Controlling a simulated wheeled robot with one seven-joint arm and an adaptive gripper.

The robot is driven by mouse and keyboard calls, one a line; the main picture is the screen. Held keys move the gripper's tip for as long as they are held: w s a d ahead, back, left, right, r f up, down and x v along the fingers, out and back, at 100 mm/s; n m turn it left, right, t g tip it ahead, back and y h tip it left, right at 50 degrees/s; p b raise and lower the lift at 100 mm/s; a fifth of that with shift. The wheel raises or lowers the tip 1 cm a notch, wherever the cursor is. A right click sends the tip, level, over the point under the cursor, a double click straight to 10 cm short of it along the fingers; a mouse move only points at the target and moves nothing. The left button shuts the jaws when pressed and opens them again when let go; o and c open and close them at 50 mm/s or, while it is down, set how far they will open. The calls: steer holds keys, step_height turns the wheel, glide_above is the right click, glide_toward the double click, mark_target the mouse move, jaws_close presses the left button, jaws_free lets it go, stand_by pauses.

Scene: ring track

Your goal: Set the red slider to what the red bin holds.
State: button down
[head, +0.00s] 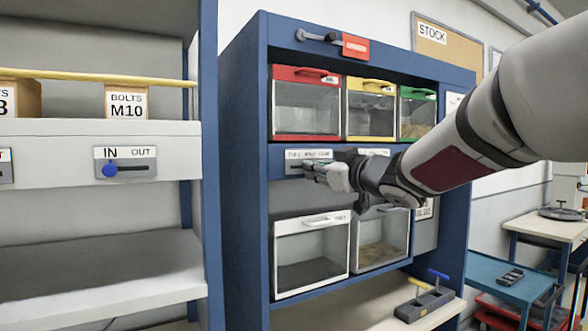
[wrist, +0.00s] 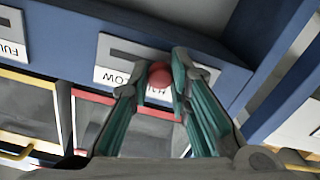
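The red bin (head: 306,104) is the upper left bin of the blue cabinet. Its clear front shows a grey interior with no distinct contents; reflections make the level hard to tell. Below it is a white label plate (head: 303,155) with a slot. In the wrist view, which is upside down, the plate (wrist: 118,70) reads "LOW" at its left, with further letters partly hidden. The red slider knob (wrist: 160,76) sits over those letters. My gripper (head: 322,172) is at the plate, and its fingertips (wrist: 158,78) close in on both sides of the knob.
Yellow (head: 370,109) and green (head: 417,114) bins stand right of the red one. A lower clear bin (head: 312,255) with a protruding handle is below my gripper. A shelf unit with a blue-knob IN/OUT slider (head: 110,170) stands left. A blue post (wrist: 275,80) is beside the plate.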

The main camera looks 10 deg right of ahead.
steer(key=shift+w+d+r+p, duration=0.1)
steer(key=shift+w+d+p, duration=0.2)
steer(key=shift+d, duration=0.4)
steer(key=shift+w+d+f+p, duration=0.1)
steer(key=shift+w+d+p, duration=0.05)
steer(key=shift+d+p, duration=0.4)
steer(key=shift+w+d+r+p, duration=0.1)
steer(key=shift+w+d+p, duration=0.15)
steer(key=shift+d, duration=0.55)
steer(key=c, duration=1.5)
jaws_free()
steer(key=shift+d, duration=0.15)
steer(key=shift+s, duration=0.1)
steer(key=v, duration=1.1)
steer(key=shift+s, duration=0.4)
steer(key=shift+d, duration=0.15)
